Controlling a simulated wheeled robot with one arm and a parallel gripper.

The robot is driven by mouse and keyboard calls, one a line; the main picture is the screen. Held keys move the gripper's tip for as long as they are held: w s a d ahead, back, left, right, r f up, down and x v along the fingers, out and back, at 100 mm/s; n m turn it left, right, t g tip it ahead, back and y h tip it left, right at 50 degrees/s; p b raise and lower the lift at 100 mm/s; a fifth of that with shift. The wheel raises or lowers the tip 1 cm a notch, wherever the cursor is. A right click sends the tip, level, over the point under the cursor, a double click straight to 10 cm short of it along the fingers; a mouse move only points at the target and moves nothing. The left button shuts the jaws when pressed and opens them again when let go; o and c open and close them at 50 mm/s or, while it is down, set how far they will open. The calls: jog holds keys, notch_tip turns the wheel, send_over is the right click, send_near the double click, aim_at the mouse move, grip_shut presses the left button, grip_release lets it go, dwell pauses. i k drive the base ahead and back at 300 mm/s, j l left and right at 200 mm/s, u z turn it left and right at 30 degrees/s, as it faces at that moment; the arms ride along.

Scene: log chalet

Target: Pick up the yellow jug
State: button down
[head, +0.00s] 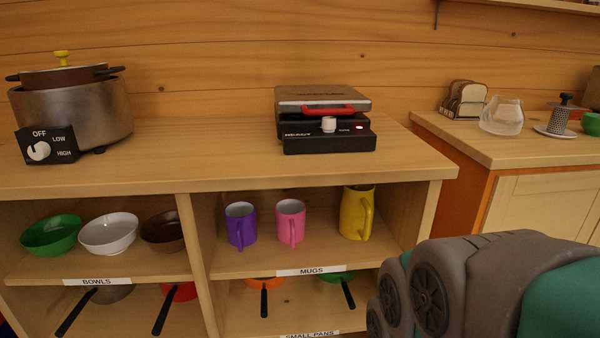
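The yellow jug (355,212) stands upright on the right side of the shelf labelled MUGS, with its handle toward the front right. It is taller than the pink mug (290,222) and the purple mug (240,225) to its left. Part of my arm shows large at the lower right, in front of the shelf unit and apart from the jug. My gripper's fingers are not in view.
The shelf's right wall (408,215) is close beside the jug, and the countertop (210,165) is above it. A waffle maker (325,130) and a slow cooker (75,112) stand on top. Bowls (108,235) fill the left compartment. Pan handles stick out below.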

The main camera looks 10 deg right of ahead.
aim_at(358, 205)
jog(key=l+z, duration=0.15)
jog(key=l, duration=0.3)
jog(key=i+l+z, duration=0.15)
jog(key=l, duration=0.3)
jog(key=l+z, duration=0.15)
jog(key=l, duration=0.3)
